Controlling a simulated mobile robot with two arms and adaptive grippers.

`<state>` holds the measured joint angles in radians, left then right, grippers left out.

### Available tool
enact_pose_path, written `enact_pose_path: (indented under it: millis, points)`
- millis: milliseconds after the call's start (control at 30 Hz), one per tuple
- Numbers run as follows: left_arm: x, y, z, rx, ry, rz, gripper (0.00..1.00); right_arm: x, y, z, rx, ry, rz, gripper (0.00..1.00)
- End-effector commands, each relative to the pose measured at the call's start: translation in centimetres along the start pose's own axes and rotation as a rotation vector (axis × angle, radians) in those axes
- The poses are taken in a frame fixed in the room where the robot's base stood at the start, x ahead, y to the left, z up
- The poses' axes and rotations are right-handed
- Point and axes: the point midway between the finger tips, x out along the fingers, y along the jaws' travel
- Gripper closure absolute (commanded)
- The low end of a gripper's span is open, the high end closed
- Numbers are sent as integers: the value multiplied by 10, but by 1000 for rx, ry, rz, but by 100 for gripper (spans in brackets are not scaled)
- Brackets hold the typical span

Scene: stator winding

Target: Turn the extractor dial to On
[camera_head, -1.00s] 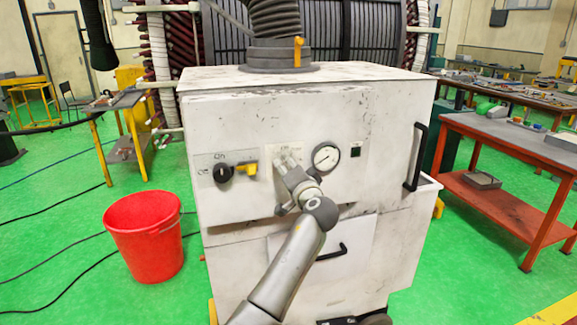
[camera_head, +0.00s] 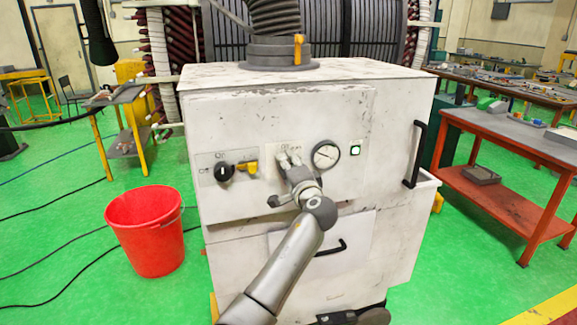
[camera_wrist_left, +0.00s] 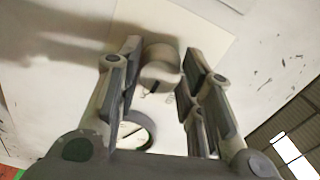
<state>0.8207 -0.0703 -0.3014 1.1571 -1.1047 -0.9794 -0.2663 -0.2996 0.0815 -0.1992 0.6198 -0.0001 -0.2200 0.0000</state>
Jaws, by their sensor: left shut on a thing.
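The extractor dial is on the front of the white cabinet (camera_head: 345,105), on a pale label plate, mostly hidden by my left gripper (camera_head: 288,160) in the head view. In the left wrist view the dial (camera_wrist_left: 161,62) is a round grey knob with a dark pointer mark, between the two fingers of my left gripper (camera_wrist_left: 160,75). The gripper is shut on it. The lettering on the plate is too small to read. My right gripper is not in view.
A round gauge (camera_head: 326,155) sits just right of the dial. A black rotary switch (camera_head: 223,173) and a yellow part (camera_head: 247,167) are to its left. A red bucket (camera_head: 146,232) stands on the floor left of the cabinet. A red workbench (camera_head: 505,185) stands at right.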

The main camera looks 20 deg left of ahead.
Motion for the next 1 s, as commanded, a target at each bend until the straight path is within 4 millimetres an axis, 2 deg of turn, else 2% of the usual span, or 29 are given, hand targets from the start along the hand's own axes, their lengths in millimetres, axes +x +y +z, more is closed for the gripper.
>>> enact_pose_path:
  millis: [167,200,367,767,867,1000]
  points:
    - [0,-2,0,1,2,-5,89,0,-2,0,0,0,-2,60]
    - [0,-2,0,1,2,-5,63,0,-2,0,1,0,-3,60]
    - [0,-2,0,0,1,-3,44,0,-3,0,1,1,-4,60]
    - [-5,1,-1,-1,2,0,44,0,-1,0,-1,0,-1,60]
    - [-16,1,-1,-1,3,0,44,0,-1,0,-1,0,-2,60]
    - [-40,1,-1,-2,3,1,44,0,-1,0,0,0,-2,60]
